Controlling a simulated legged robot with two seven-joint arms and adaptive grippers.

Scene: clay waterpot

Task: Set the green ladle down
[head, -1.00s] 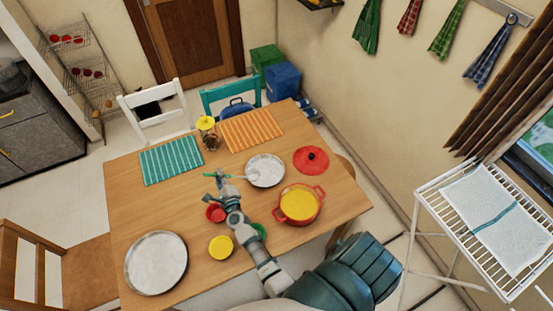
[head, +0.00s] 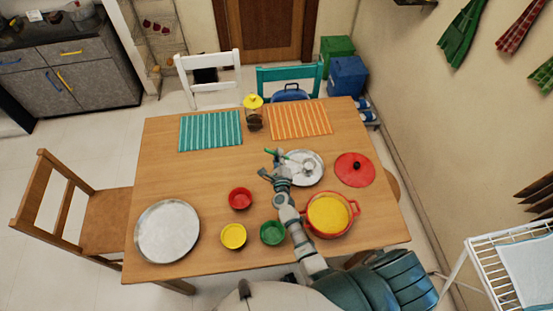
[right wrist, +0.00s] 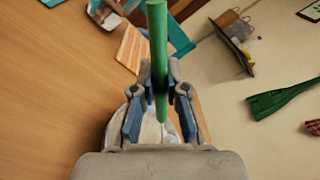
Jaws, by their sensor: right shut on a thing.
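The green ladle (head: 283,155) has a green handle and a metallic bowl end, which appears over the round metal plate (head: 316,178). In the head view, my right gripper (head: 274,168) is at the ladle's handle, just left of that plate. In the right wrist view, the green handle (right wrist: 158,45) runs between the fingers of my right gripper (right wrist: 160,88), which is shut on it. Whether the ladle's bowl touches the plate cannot be told. My left gripper is not in view.
An orange-red pot (head: 328,214) with yellow contents stands beside my right arm. Red (head: 240,199), yellow (head: 233,236) and green (head: 272,233) bowls stand left of it. A red lid (head: 354,170) lies to the right. The table (head: 185,180) is clear at centre left.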

